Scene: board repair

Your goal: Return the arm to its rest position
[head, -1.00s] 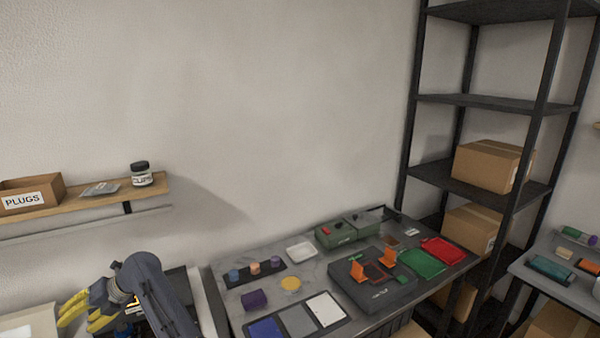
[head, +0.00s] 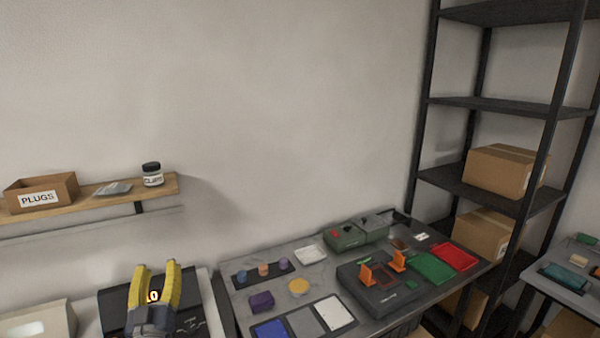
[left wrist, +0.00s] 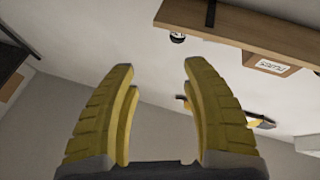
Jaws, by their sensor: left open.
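My left gripper (head: 155,287) has two yellow fingers. In the head view it stands at the lower left with its fingers pointing up, in front of a dark device with a lit orange display (head: 153,296). In the left wrist view the fingers (left wrist: 158,95) are spread apart with nothing between them, and bare wall shows past them. My right gripper is in neither view.
A wall shelf (head: 100,203) holds the PLUGS box (head: 40,194) and a jar (head: 152,174). The worktable holds a dark grey case (head: 380,296), a green tray (head: 432,268), a red tray (head: 460,257) and a purple block (head: 261,301). A black rack (head: 497,107) stands at right.

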